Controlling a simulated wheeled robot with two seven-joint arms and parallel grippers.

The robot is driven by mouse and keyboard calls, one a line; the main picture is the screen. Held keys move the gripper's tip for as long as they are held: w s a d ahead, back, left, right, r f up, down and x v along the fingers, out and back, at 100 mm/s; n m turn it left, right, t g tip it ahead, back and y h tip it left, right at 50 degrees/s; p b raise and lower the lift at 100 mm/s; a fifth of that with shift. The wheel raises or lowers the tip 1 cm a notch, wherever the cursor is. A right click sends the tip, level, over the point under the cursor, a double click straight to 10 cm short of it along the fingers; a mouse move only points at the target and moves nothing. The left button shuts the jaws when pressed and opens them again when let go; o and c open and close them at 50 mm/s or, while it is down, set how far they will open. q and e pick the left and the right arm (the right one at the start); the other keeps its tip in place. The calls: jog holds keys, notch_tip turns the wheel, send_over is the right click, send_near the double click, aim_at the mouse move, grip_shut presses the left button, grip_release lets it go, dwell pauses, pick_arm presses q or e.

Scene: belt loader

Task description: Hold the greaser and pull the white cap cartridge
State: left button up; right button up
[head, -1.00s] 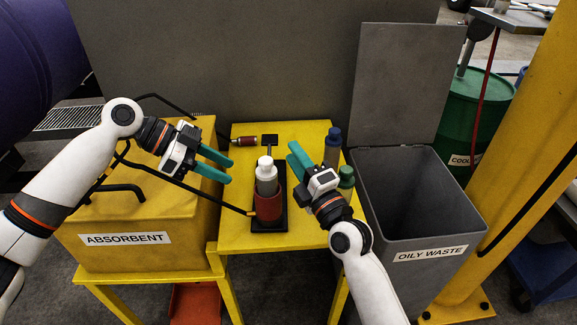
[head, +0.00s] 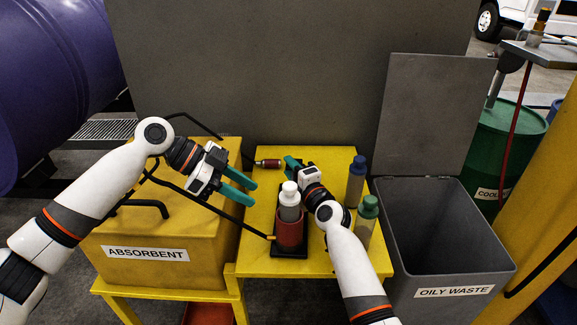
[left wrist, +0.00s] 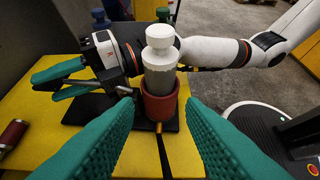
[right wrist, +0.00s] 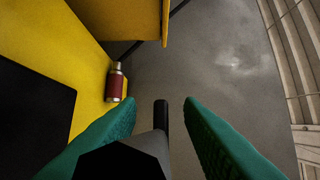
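The greaser is a red cup (head: 290,233) on a black base plate on the yellow table, with a hose at its front. The white cap cartridge (head: 289,204) stands upright in the cup; it also shows in the left wrist view (left wrist: 160,58). My left gripper (head: 253,194) is open and empty, left of the cartridge and apart from it. My right gripper (head: 289,163) is behind the cartridge, pointing left. In the left wrist view its fingers (left wrist: 60,82) are apart with a dark rod (right wrist: 161,118) between them, which also shows in the right wrist view. No contact is clear.
A blue-capped bottle (head: 355,182) and a green-capped bottle (head: 367,219) stand to the right. The yellow absorbent box (head: 120,270) is left, the open oily waste bin (head: 440,225) right. A grey panel (head: 270,80) stands behind.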

aim_at(287, 185)
jog(key=shift+x, duration=1.05)
jog(key=shift+c, duration=0.2)
grip_shut()
jog(key=shift+f, duration=0.1)
dwell(0.4)
pick_arm(q)
jog(key=shift+o, duration=1)
jog(key=shift+r, duration=0.1)
jog(key=d+r+y, duration=0.4)
jog(key=r+y, duration=0.1)
jog(key=r, duration=0.4)
jog(key=shift+m, duration=0.3)
jog(key=shift+d+x, duration=0.1)
jog(key=shift+x, duration=2.1)
jog(key=shift+d+x, duration=0.15)
jog(key=shift+x, duration=2.05)
jog(key=shift+r, duration=0.1)
